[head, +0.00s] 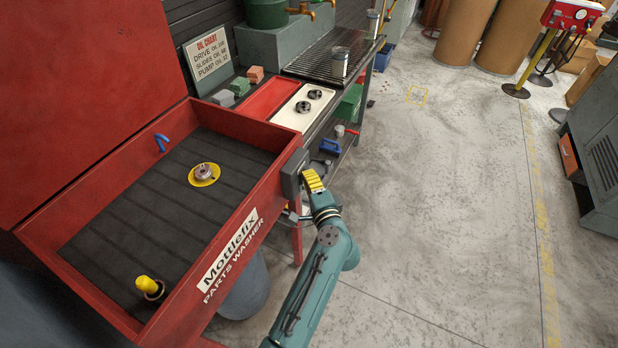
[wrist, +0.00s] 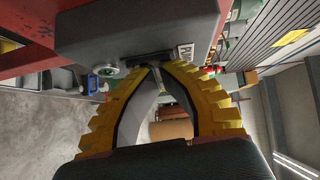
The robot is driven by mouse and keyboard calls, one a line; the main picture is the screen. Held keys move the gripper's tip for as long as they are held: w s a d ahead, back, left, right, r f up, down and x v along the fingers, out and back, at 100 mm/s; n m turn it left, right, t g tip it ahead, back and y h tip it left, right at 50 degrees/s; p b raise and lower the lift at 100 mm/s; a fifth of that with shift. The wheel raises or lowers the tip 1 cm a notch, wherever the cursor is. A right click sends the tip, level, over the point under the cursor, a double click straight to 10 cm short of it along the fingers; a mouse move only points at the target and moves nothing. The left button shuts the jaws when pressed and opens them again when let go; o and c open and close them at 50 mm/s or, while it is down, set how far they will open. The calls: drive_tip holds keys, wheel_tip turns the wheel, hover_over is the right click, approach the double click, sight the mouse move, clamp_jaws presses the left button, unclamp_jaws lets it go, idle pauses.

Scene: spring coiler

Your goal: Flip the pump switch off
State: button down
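A grey switch box (head: 291,174) is fixed to the outer right side of the red parts washer (head: 235,222). In the wrist view the box (wrist: 100,38) fills the upper part, with a dark switch plate (wrist: 138,60) on its near edge and a label (wrist: 185,51) only partly readable. My gripper (head: 305,175) is at the box. In the wrist view its yellow fingers (wrist: 155,66) come together at the tips, right at the plate. A small light-grey piece shows between the tips; I cannot tell if it is the switch lever. The switch's position is hidden.
A round green-lit fitting (wrist: 106,71) sits on the box left of the fingers. The washer basin holds a yellow-handled brush (head: 147,287) and a metal part on a yellow disc (head: 204,181). A workbench continues behind; the floor (head: 440,190) to the right is clear.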

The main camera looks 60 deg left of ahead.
drive_tip(key=shift+w+d, duration=0.1)
drive_tip(key=shift+d, duration=0.1)
drive_tip(key=w+p+v, duration=0.2)
drive_tip(key=v, duration=1)
drive_tip(key=shift+d, duration=0.6)
drive_tip(key=shift+w, duration=0.25)
